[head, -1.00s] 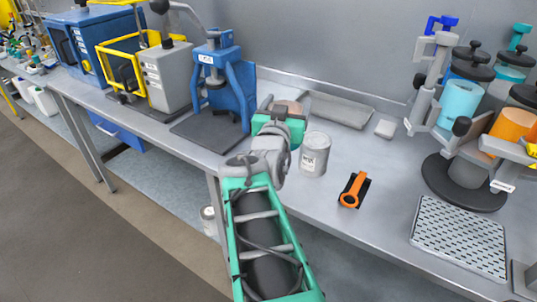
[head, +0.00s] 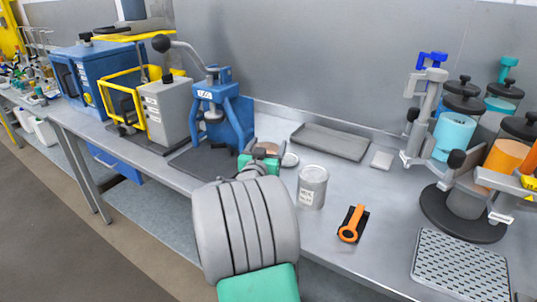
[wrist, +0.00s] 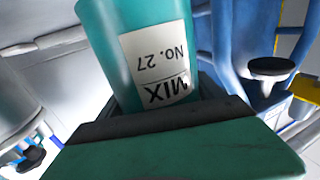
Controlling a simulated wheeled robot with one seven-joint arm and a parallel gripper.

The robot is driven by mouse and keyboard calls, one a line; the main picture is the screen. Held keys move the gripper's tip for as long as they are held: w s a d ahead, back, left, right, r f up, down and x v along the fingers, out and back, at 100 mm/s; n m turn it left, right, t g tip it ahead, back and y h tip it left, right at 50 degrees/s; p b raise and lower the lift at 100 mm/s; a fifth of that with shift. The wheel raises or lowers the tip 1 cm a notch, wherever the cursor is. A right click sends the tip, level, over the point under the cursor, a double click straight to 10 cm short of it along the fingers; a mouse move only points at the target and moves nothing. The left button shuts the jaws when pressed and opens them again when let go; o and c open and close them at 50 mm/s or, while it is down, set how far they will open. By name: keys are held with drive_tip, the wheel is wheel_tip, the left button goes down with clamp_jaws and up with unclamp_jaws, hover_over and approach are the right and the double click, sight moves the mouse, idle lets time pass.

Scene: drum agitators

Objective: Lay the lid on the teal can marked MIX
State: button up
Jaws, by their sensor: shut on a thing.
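The teal can (wrist: 112,35) marked MIX No. 27 fills the middle of the wrist view, its label upside down there. My gripper (wrist: 165,112) is shut on this can, with dark fingers on both sides of it. In the head view my gripper (head: 262,160) hides most of the can; a brownish round top shows just above the gripper. A pale grey disc (head: 289,160), which looks like the lid, lies on the bench close to the right of my gripper. I cannot tell whether they touch.
A grey labelled can (head: 312,188) stands right of my gripper. An orange-handled tool (head: 351,226) lies in front of it. A blue press (head: 222,105) stands left. A grey tray (head: 330,141) lies behind. A rack with coloured cans stands at the right.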

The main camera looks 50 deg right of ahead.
sight(269, 152)
wheel_tip(269, 152, down, 3)
drive_tip(key=shift+f+b, duration=0.2)
drive_tip(key=shift+b, duration=0.25)
drive_tip(key=shift+f, duration=0.25)
